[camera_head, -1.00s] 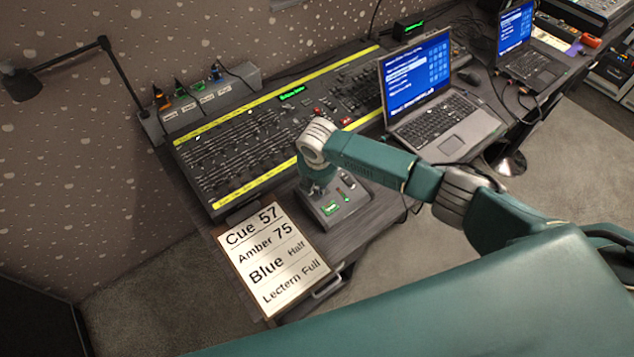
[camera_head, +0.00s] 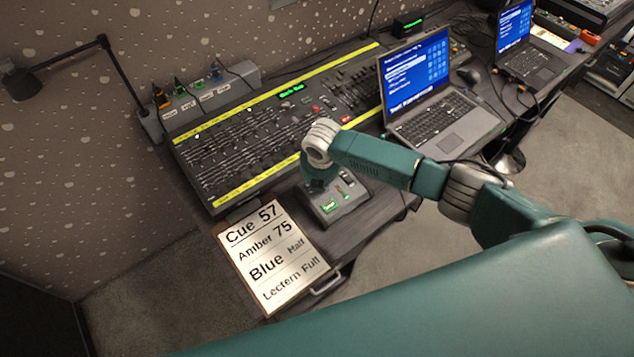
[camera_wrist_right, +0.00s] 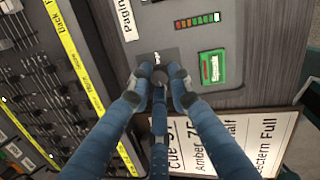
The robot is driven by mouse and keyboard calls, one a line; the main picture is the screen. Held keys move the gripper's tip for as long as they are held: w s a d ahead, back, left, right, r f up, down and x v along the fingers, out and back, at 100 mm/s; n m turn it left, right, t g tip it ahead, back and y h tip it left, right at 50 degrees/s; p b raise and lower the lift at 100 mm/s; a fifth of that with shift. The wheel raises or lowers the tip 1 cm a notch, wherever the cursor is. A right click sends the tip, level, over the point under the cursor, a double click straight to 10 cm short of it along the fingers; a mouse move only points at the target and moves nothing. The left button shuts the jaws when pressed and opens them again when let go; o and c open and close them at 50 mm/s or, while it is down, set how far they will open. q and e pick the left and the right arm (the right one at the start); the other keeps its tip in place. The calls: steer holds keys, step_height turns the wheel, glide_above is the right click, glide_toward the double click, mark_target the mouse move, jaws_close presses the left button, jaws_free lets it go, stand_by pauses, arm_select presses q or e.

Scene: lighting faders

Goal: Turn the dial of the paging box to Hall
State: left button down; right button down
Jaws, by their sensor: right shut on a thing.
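The paging box (camera_head: 352,205) is a small grey box on the desk's front part, below the fader console. In the right wrist view the paging box (camera_wrist_right: 232,98) shows part of a "Paging" label, a lit green panel (camera_wrist_right: 212,67) and a row of coloured lights. My right gripper (camera_wrist_right: 160,84) has its fingers closed around the small dark dial (camera_wrist_right: 158,74) on its top. In the head view my right gripper (camera_head: 315,187) is over the box's left side and the arm hides the dial. The dial's setting cannot be read. My left gripper is not in view.
The fader console (camera_head: 250,140) with yellow strips lies behind the box. A cue card (camera_head: 275,258) lies at the desk's front left. A laptop (camera_head: 440,110) stands to the right, and a desk lamp (camera_head: 60,60) at the left. A bare strip of desk runs right of the box.

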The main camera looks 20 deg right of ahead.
steer(key=c, duration=1.6)
jaws_free()
steer(key=shift+r, duration=0.25)
steer(key=v, duration=1.1)
steer(key=shift+s+r, duration=0.1)
steer(key=shift+r, duration=0.15)
